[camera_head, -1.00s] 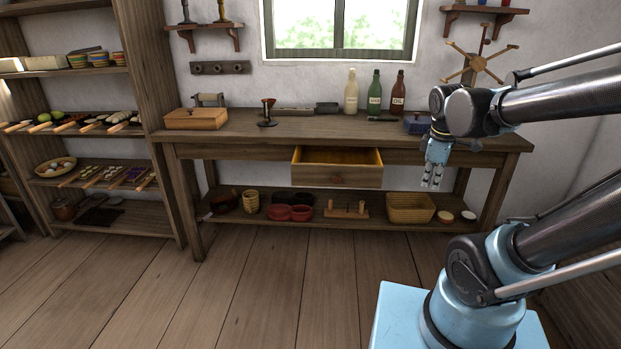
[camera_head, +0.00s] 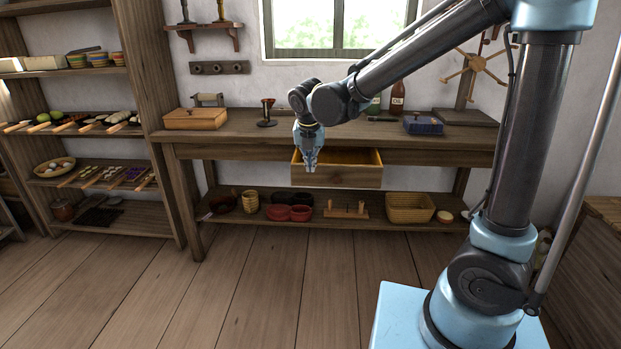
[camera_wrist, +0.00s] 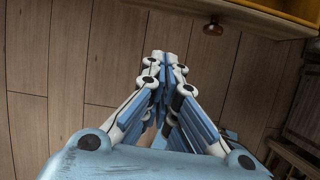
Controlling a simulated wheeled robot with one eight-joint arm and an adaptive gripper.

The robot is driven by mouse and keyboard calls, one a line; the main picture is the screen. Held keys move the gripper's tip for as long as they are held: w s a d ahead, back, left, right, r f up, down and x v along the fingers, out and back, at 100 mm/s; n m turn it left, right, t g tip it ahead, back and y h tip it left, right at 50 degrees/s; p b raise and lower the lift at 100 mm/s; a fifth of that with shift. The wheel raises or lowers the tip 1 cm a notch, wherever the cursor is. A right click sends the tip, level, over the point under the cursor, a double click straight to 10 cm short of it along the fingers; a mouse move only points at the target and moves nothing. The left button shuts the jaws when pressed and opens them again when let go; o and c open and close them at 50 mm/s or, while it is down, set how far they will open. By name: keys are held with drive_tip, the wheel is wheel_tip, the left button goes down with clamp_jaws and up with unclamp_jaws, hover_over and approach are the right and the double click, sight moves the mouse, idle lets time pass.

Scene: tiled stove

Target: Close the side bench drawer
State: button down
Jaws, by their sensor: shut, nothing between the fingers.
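The wooden drawer (camera_head: 350,175) under the bench (camera_head: 440,141) is pulled out, its yellowish inside showing from above. My gripper (camera_head: 310,170) is shut and empty, pointing down. In the head view it overlaps the left part of the drawer front. In the wrist view the closed fingertips (camera_wrist: 168,56) are over the floor, apart from the drawer front (camera_wrist: 262,18) and its round knob (camera_wrist: 213,28), which show at the top right. My gripper hides the drawer's left part, and the knob is hard to make out in the head view.
The bench top holds a wooden box (camera_head: 196,118), a blue box (camera_head: 423,124) and bottles partly behind my arm. The lower shelf holds red bowls (camera_head: 290,212) and a basket (camera_head: 410,208). The floor (camera_head: 270,290) in front is clear.

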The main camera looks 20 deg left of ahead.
sight(309, 176)
drive_tip(key=x, duration=0.3)
drive_tip(key=w+a+x, duration=0.1)
drive_tip(key=x, duration=0.7)
drive_tip(key=shift+w+a+r, duration=0.2)
drive_tip(key=shift+w+r, duration=0.15)
drive_tip(key=shift+w, duration=0.1)
drive_tip(key=shift+w+a, duration=0.2)
drive_tip(key=shift+w, duration=0.5)
drive_tip(key=shift+a+n, duration=0.1)
drive_tip(key=shift+n, duration=0.2)
